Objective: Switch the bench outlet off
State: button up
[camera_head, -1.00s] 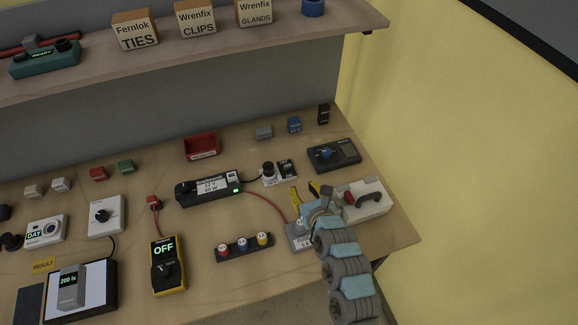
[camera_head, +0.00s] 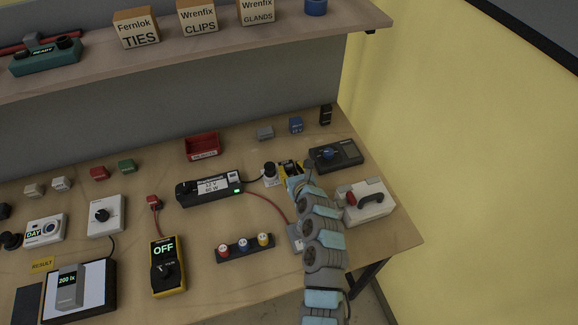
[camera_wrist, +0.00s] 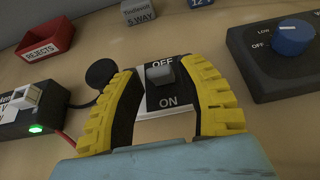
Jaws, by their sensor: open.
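The bench outlet (camera_wrist: 148,100) fills the middle of the wrist view, with OFF printed at its far end and ON at its near end. Its grey switch (camera_wrist: 161,74) sits between the two words; I cannot tell which way it is tipped. A round black plug (camera_wrist: 101,72) sits at the outlet's left. My gripper (camera_wrist: 160,76) is open, its yellow-and-black fingers on either side of the switch, with nothing held. Whether they touch the outlet is unclear. In the head view my gripper (camera_head: 291,170) partly hides the outlet (camera_head: 274,180) beside the plug (camera_head: 269,170).
A black power supply (camera_head: 208,187) with a lit green light stands left of the outlet. A dark box with a blue knob (camera_head: 335,155) is close on the right. A red rejects bin (camera_head: 202,147) stands behind.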

jog(key=shift+x, duration=1.1)
jog(key=shift+c, duration=0.2)
jog(key=shift+f, duration=0.1)
grip_shut()
